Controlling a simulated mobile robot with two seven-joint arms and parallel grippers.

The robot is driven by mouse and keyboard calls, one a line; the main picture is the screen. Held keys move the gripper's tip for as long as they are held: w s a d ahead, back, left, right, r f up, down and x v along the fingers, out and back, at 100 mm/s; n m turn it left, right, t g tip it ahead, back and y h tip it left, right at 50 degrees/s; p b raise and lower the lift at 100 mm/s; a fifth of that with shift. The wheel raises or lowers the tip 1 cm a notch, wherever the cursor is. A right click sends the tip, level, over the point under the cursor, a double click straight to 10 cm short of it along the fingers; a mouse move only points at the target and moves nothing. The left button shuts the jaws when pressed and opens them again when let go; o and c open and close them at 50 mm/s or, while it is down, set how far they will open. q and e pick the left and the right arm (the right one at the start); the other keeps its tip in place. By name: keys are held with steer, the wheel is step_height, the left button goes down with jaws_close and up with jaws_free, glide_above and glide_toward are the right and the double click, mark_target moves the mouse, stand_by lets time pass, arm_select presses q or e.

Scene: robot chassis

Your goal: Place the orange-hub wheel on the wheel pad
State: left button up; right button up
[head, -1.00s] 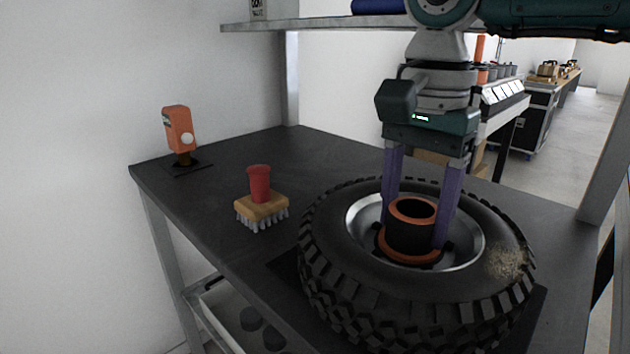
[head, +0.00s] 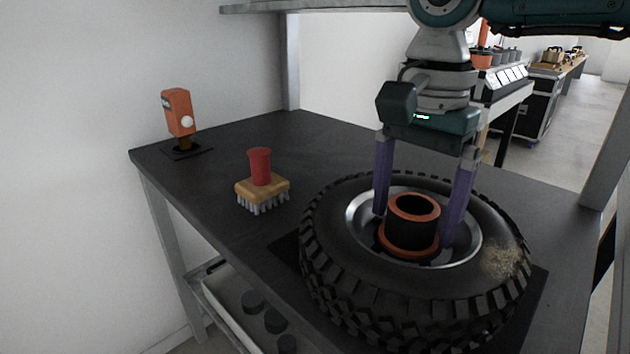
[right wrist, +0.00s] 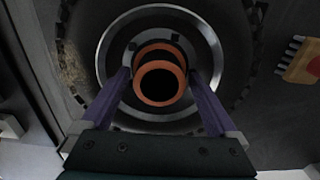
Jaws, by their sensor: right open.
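The orange-hub wheel (head: 330,250) lies flat on the dark wheel pad (head: 535,295) on the table, its black hub with orange rings facing up. A tan dirty patch shows on its right side. My right gripper (head: 413,226) points down over the wheel's middle, its two purple fingers spread on either side of the hub (head: 412,222), apart from it. The right wrist view also shows the hub (right wrist: 160,80) between the open fingers (right wrist: 163,95). My left gripper is not in view.
A brush with a red handle (head: 261,168) stands on the dark table (head: 330,140) left of the wheel. An orange device (head: 179,112) stands at the table's far left corner. A shelf (head: 330,8) runs above. The table behind the brush is clear.

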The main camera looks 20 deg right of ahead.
steer(key=shift+r, duration=0.2)
step_height(320, 180, up, 12)
steer(key=p, duration=0.1)
steer(key=shift+f, duration=0.1)
stand_by(0.4)
